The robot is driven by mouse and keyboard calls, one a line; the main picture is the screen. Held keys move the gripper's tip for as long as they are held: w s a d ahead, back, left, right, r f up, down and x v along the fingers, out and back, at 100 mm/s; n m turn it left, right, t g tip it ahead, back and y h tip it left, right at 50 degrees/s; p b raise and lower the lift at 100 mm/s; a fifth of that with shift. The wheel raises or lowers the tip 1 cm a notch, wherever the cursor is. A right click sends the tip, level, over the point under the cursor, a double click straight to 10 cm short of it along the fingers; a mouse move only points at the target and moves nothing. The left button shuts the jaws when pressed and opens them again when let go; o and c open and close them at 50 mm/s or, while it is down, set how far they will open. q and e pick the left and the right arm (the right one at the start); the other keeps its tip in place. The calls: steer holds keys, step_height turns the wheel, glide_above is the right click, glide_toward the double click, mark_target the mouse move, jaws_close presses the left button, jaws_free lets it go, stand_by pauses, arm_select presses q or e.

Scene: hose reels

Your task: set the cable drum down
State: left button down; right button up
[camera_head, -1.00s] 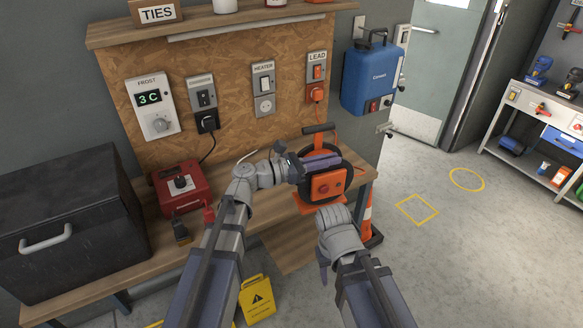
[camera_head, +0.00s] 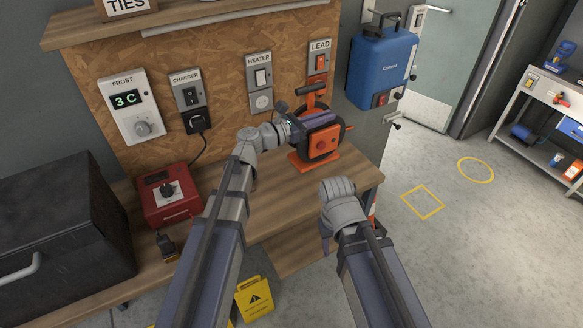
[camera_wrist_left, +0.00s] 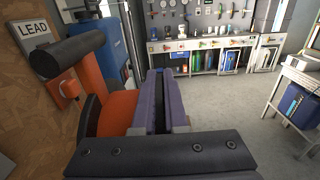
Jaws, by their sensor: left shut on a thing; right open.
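The cable drum (camera_head: 322,145) is an orange and black reel with an orange foot and a black-gripped handle. It stands upright over the right part of the wooden bench (camera_head: 265,205). I cannot tell whether its foot touches the bench top. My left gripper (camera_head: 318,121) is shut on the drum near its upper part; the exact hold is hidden. In the left wrist view the purple fingers (camera_wrist_left: 163,105) lie beside the drum's orange body (camera_wrist_left: 117,112). My right gripper (camera_head: 326,240) is open and empty in front of the bench, mostly hidden by its wrist.
A red box (camera_head: 170,198) and a dark chest (camera_head: 60,235) stand on the bench at left. The LEAD socket (camera_head: 319,64) is on the board behind the drum. A blue case (camera_head: 382,68) hangs at right. A yellow sign (camera_head: 254,298) stands below. Bench between red box and drum is clear.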

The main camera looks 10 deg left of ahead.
arm_select(q)
steer(key=shift+w, duration=0.25)
step_height(320, 180, down, 10)
steer(key=b, duration=1)
steer(key=shift+s, duration=0.1)
steer(key=c, duration=1)
jaws_free()
steer(key=shift+o, duration=0.2)
steer(key=shift+s+a+r, duration=0.1)
steer(key=shift+s+a, duration=0.05)
steer(key=v, duration=1.1)
steer(key=shift+s+a, duration=0.15)
steer(key=shift+a, duration=0.1)
